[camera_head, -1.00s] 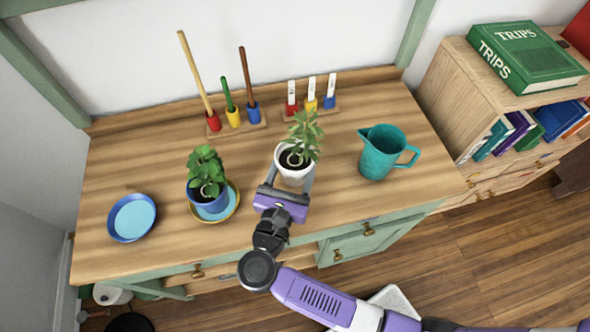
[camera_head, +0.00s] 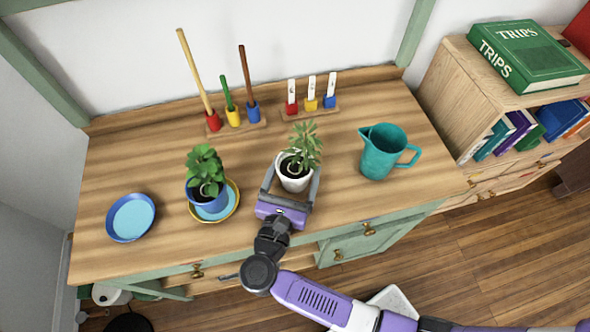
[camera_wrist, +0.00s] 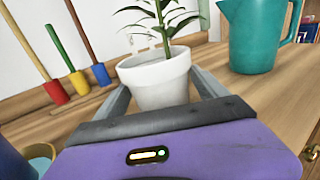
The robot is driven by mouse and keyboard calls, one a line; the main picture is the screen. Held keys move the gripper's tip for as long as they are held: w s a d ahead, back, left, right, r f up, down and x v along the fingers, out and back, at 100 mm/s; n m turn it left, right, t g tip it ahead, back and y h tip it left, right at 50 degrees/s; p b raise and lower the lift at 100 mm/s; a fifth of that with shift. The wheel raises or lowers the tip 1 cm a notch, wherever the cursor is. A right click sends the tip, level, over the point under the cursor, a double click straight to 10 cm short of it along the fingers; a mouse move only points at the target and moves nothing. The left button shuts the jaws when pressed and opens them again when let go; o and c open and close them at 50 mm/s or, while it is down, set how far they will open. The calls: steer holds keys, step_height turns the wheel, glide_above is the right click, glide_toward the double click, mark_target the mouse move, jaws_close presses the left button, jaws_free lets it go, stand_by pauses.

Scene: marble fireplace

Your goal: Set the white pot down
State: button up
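The white pot (camera_head: 294,178) with a leafy green plant stands upright on the wooden cabinet top (camera_head: 340,215), between the blue pot and the teal jug. My gripper (camera_head: 291,181) reaches in from the front, low over the wood. Its two grey fingers are spread, one on each side of the pot, with a gap showing beside it. In the wrist view the white pot (camera_wrist: 158,78) is upright between the fingers. Its base is hidden there by the gripper's body, so contact with the wood is not fully visible.
A blue pot (camera_head: 200,198) with a plant stands on a yellow-rimmed saucer to the left, beside an empty blue dish (camera_head: 131,218). A teal jug (camera_head: 384,153) is to the right. Coloured peg holders (camera_head: 236,122) stand behind. Bare wood lies right of my gripper.

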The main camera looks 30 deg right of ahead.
steer(key=shift+r, duration=0.15)
steer(key=b+v, duration=0.2)
steer(key=v, duration=1)
